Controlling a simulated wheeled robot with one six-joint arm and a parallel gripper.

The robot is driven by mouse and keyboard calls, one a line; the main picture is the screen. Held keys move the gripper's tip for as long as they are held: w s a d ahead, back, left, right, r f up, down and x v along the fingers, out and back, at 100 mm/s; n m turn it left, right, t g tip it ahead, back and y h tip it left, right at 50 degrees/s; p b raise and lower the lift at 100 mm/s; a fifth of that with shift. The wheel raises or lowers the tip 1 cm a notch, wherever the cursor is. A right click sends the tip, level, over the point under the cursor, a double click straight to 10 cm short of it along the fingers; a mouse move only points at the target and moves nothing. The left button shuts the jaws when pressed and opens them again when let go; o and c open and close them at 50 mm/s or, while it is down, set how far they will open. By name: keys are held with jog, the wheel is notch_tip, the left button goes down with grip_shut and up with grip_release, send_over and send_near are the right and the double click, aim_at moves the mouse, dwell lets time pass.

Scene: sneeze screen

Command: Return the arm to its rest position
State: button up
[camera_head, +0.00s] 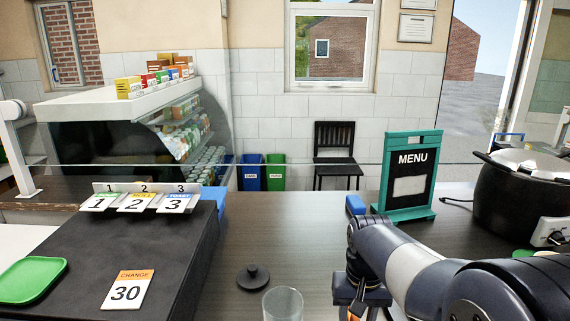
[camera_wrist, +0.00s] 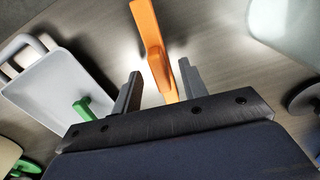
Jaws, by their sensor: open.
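My arm (camera_head: 420,275) reaches in from the lower right over the counter in the head view, bent downward at its far end. In the wrist view my gripper (camera_wrist: 160,74) is open, with its two grey fingers apart. An orange handle-like object (camera_wrist: 152,40) shows between and beyond the fingers; I cannot tell whether it touches either one. In the head view the fingertips are hidden or cut off at the bottom edge.
A clear glass (camera_head: 283,304) and a black lid (camera_head: 253,277) stand left of my arm. A menu stand (camera_head: 409,175) and a black pot (camera_head: 515,195) are behind and right. A pale container (camera_wrist: 55,85) and green handle (camera_wrist: 88,109) lie near my gripper. A clear screen crosses behind the counter.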

notch_tip(320, 180, down, 2)
jog(key=shift+r+p, duration=0.45)
jog(key=shift+r, duration=0.1)
jog(key=shift+r+b, duration=0.35)
jog(key=shift+b, duration=0.05)
jog(key=shift+r, duration=0.8)
